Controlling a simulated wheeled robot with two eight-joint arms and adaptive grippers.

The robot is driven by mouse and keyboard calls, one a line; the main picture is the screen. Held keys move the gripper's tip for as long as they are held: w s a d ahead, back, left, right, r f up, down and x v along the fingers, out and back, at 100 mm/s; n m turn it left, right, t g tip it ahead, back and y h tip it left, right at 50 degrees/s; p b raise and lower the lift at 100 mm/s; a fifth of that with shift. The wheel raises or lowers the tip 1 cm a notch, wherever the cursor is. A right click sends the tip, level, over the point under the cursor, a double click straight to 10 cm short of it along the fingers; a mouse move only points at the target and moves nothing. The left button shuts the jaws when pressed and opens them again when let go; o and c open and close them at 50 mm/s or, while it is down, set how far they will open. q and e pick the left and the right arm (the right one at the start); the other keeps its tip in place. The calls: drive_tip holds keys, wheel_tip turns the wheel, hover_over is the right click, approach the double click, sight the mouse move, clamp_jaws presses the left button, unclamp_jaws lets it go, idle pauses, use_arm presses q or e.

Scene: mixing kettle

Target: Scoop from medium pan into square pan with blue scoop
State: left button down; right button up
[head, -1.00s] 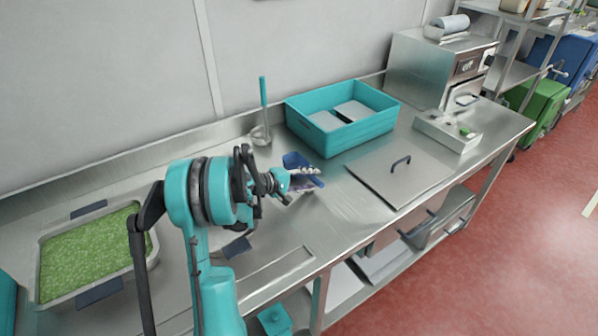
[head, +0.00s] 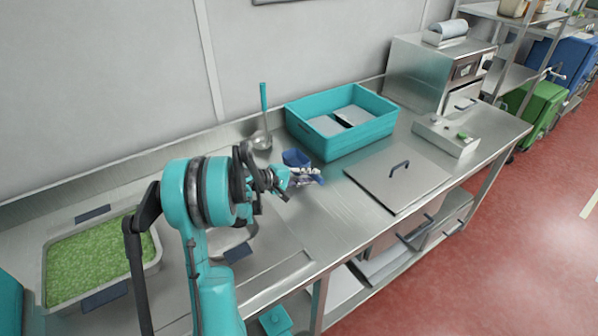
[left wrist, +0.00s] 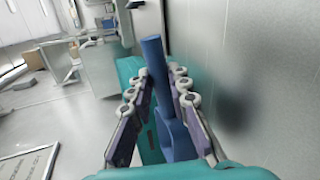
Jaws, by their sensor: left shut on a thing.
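My left gripper (head: 305,177) is shut on the blue scoop (head: 295,158), above the steel counter in front of the teal crate. In the left wrist view, the blue scoop (left wrist: 155,65) stands between the two finger pads of my left gripper (left wrist: 160,95). A rectangular steel pan (head: 152,262) with blue handles, full of green bits, sits at the left. A second steel pan with a blue handle (head: 238,251) is mostly hidden behind my left arm, so its contents cannot be told. I cannot tell which pan is the medium one. My right gripper is not in view.
A teal crate (head: 368,133) with metal pieces inside stands at the back, with a ladle (head: 262,138) left of it. A flat lid (head: 395,190) with a dark handle lies to the right. A steel machine (head: 425,70) stands behind. The counter before the gripper is clear.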

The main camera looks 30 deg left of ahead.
use_arm(q)
wheel_tip(320, 180, up, 2)
drive_tip(key=shift+r+p, duration=0.1)
drive_tip(key=shift+p, duration=0.4)
